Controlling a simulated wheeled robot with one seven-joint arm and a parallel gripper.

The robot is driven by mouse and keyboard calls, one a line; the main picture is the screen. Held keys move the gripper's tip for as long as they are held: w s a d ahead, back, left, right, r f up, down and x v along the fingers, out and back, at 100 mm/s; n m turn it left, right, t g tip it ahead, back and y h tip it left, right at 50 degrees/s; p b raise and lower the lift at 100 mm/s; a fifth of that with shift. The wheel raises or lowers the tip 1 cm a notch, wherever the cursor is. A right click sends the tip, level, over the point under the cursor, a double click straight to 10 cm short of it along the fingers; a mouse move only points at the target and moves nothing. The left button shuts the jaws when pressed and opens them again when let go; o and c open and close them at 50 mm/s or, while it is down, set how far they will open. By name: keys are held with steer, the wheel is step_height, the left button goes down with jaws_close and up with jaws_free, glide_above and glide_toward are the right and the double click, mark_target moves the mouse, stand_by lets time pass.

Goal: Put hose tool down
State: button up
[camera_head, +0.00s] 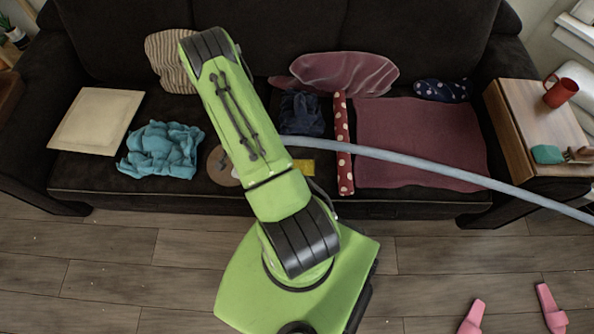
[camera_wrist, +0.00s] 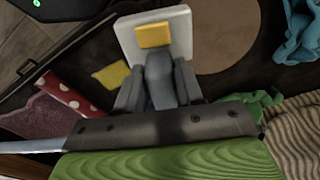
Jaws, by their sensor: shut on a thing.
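My gripper (camera_wrist: 158,84) is shut on the grey body of the hose tool (camera_wrist: 160,72). Its dark grey fingers sit on both sides of it. A pale square plate with a yellow block shows just beyond the fingers and seems to be the tool's head. A pale grey hose (camera_head: 420,164) runs from behind my arm to the right over the dark sofa (camera_head: 270,35); it also shows at the left of the wrist view (camera_wrist: 30,146). In the head view my arm hides the gripper and tool. I cannot tell whether the tool touches the seat.
The seat holds a teal cloth (camera_head: 162,150), a pale square board (camera_head: 95,120), a round brown disc (camera_wrist: 228,35), a yellow piece (camera_head: 303,167), a red dotted roll (camera_head: 342,140) and a maroon mat (camera_head: 420,135). A side table (camera_head: 520,110) with a red mug (camera_head: 560,91) stands right.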

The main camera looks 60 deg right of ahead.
steer(key=s+d+f+m+g+b, duration=0.1)
steer(key=s+d+m+b, duration=0.2)
steer(key=s+d+m, duration=0.4)
steer(key=s+d+f+m+b, duration=0.2)
steer(key=s+d+m+b, duration=0.1)
steer(key=s+d+m, duration=0.45)
step_height(320, 180, down, 10)
steer(key=b, duration=0.3)
steer(key=shift+d+r, duration=0.1)
steer(key=shift+r, duration=0.3)
steer(key=o, duration=0.9)
steer(key=shift+o, duration=0.2)
step_height(320, 180, up, 12)
steer(key=w+p, duration=0.1)
steer(key=p, duration=0.3)
steer(key=shift+w+a, duration=0.2)
steer(key=shift+a, duration=0.15)
